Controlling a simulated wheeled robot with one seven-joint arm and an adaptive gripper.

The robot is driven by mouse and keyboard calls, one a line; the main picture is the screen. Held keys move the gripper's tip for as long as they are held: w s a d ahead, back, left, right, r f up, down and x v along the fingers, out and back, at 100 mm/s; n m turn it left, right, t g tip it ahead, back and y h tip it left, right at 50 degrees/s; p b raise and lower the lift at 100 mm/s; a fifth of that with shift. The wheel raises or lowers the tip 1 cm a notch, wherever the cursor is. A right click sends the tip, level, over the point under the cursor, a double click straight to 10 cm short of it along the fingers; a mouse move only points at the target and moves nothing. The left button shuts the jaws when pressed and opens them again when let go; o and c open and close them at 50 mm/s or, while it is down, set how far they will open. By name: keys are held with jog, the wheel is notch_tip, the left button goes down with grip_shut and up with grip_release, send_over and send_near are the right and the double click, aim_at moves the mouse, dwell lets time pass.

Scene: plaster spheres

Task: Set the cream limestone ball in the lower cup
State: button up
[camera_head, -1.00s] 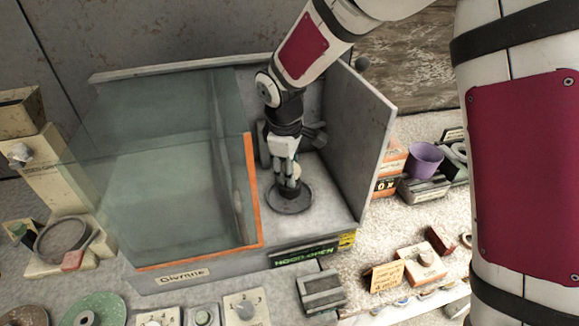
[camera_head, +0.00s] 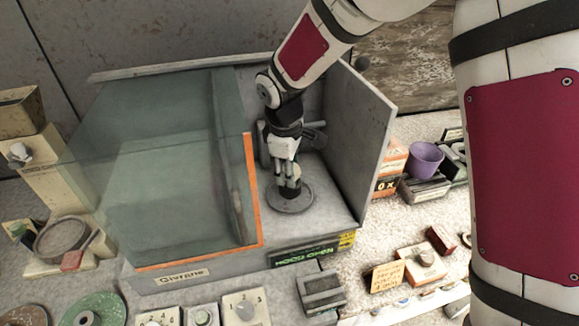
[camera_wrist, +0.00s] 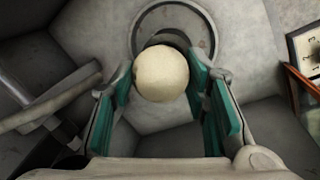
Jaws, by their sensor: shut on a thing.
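The cream limestone ball (camera_wrist: 161,73) sits between the teal finger pads of my gripper (camera_wrist: 168,92) in the wrist view. My gripper is shut on it. In the head view my gripper (camera_head: 287,176) points down inside the open part of the hood, and the ball (camera_head: 297,170) shows only as a small pale patch by the fingers. Just below is a small dark cup (camera_head: 291,188) standing on a round grey plate (camera_head: 291,206). In the wrist view part of the dark cup (camera_wrist: 168,37) shows behind the ball; whether the ball touches it I cannot tell.
A glass sash with an orange edge (camera_head: 256,200) stands close on the left of my gripper. The hood's grey side wall (camera_head: 360,140) stands on the right. A purple cup (camera_head: 425,160) and boxes stand outside. The hood floor in front of the plate is clear.

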jog(key=shift+f+b, duration=0.3)
jog(key=shift+f, duration=0.55)
jog(key=o, duration=1.2)
jog(key=shift+r+p, duration=0.7)
jog(key=shift+r, duration=1.3)
